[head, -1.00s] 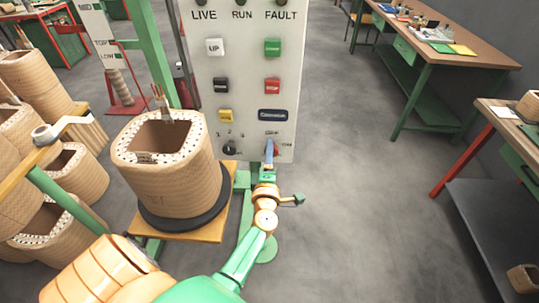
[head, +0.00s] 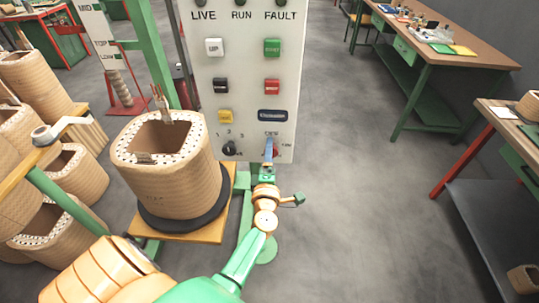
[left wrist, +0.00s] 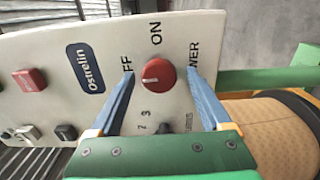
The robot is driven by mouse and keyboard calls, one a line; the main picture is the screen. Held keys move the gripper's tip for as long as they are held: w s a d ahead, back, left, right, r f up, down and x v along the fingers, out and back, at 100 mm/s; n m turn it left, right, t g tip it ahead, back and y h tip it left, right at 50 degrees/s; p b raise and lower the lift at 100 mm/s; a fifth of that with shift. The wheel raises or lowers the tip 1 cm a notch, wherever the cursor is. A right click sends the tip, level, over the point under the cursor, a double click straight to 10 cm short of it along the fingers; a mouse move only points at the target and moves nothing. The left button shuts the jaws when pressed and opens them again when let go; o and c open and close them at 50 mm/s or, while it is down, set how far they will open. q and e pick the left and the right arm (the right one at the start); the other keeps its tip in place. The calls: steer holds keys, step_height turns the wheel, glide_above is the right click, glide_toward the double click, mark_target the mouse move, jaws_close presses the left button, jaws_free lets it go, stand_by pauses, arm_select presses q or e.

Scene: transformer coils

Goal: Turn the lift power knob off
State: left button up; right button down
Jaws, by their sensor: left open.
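The red power knob (left wrist: 153,76) sits on the pale control panel (left wrist: 205,28), with ON printed above it, OFF to its left and POWER to its right in the left wrist view. A short pale mark shows on its face; I cannot tell exactly where it points. My left gripper (left wrist: 160,75) is open, its blue fingers on either side of the knob, with gaps showing. In the head view the left gripper (head: 268,152) is at the panel's lower right corner and hides part of the knob (head: 274,147). My right gripper is in neither view.
A black selector knob (head: 229,148) and several push buttons (head: 272,87) are nearby on the panel. A large wound coil (head: 172,178) stands just left of it, with more coils (head: 80,172) further left. Floor to the right is clear up to the workbenches (head: 445,52).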

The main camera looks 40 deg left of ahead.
arm_select(q)
steer(key=p+v, duration=0.1)
steer(key=v, duration=0.6)
